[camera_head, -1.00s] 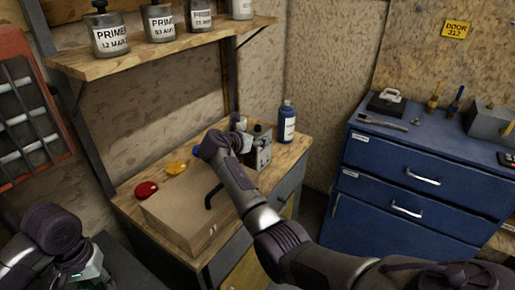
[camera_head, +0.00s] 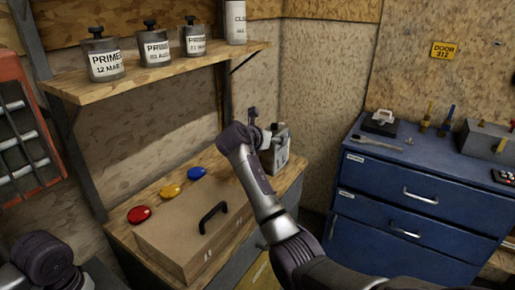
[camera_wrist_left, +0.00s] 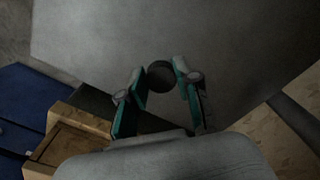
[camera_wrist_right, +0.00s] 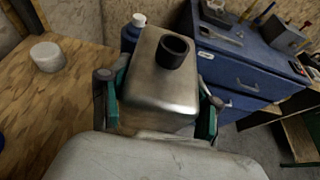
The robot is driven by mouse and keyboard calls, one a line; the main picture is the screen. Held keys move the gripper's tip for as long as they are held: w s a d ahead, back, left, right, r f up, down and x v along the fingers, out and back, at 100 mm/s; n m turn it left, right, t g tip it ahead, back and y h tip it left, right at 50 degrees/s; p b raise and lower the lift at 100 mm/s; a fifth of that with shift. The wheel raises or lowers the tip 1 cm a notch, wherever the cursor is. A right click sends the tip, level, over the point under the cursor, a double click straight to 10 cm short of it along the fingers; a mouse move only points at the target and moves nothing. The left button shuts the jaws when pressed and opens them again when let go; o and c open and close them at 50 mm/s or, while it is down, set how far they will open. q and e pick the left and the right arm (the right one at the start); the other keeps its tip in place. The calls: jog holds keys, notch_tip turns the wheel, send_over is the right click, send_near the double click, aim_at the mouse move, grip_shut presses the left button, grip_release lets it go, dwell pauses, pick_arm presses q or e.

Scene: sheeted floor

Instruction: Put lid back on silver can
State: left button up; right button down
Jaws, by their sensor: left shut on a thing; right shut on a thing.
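The silver can (camera_wrist_right: 162,85), a boxy metal can with an open black neck on top, is between my right gripper's fingers (camera_wrist_right: 160,105) in the right wrist view. That gripper is shut on its sides. In the head view the can (camera_head: 278,155) is at the table's far right end, partly behind my right arm. I cannot tell whether its bottom touches the table. My left gripper (camera_wrist_left: 165,78) is shut on a small dark round piece (camera_wrist_left: 160,75), which looks like a black lid. The left fingers are outside the head view.
A wooden box (camera_head: 190,245) with a black handle fills the table's front. Red (camera_head: 139,214), yellow (camera_head: 172,190) and blue (camera_head: 197,173) discs lie behind it. A pale round piece (camera_wrist_right: 48,56) lies on the table. A blue bottle (camera_wrist_right: 132,34) stands behind the can.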

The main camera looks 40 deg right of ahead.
pick_arm(q)
jog(key=shift+f, duration=0.2)
pick_arm(e)
jog(key=shift+s+d+r, duration=0.3)
jog(key=shift+d+r, duration=0.25)
jog(key=shift+d, duration=0.2)
jog(key=shift+s+d+r, duration=0.35)
jog(key=shift+d+r, duration=0.2)
jog(key=shift+d, duration=0.2)
jog(key=shift+s+d+r, duration=0.3)
jog(key=shift+d+r, duration=0.25)
jog(key=shift+d, duration=0.2)
